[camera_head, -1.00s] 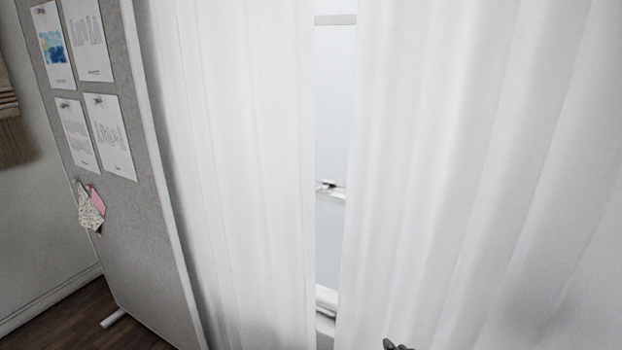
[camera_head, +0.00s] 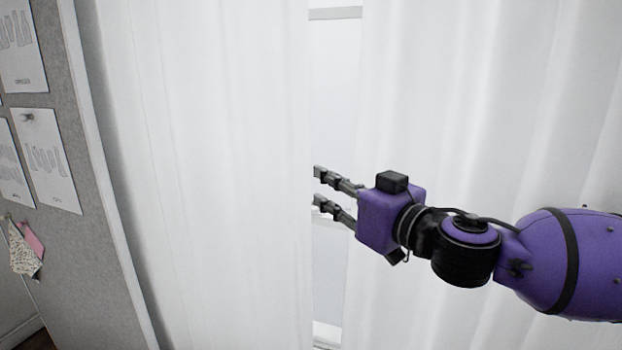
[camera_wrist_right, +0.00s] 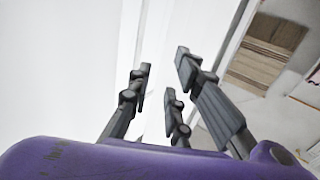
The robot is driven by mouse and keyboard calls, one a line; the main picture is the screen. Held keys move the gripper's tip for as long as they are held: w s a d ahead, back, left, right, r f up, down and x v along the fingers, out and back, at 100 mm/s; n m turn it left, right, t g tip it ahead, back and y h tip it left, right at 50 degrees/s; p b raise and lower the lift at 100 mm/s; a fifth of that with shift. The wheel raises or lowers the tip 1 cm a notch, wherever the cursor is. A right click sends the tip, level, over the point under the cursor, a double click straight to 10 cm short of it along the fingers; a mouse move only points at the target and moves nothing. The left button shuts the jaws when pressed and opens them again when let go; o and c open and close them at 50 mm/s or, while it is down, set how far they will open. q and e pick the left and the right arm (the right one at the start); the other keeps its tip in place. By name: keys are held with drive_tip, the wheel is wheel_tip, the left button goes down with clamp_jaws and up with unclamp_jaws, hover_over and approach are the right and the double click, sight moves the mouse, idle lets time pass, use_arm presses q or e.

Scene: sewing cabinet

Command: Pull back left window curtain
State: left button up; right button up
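The left white curtain (camera_head: 210,170) hangs in straight folds on the left of the window in the head view. The right curtain (camera_head: 470,110) hangs to its right, with a narrow gap showing the window (camera_head: 335,80) between them. My right gripper (camera_head: 318,186) reaches in from the right, its fingers spread and empty. Its fingertips are at the inner edge of the left curtain; I cannot tell whether they touch it. In the right wrist view the fingers (camera_wrist_right: 160,85) are apart, with white fabric beyond them. My left gripper is not in view.
A grey pinboard (camera_head: 85,240) with pinned papers (camera_head: 45,155) stands close to the left curtain's outer side. A brown slatted item (camera_wrist_right: 265,55) shows at the right of the right wrist view.

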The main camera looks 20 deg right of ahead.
sight(313, 178)
drive_tip(key=shift+x, duration=3.25)
drive_tip(key=shift+f, duration=0.1)
drive_tip(key=shift+c, duration=0.5)
clamp_jaws()
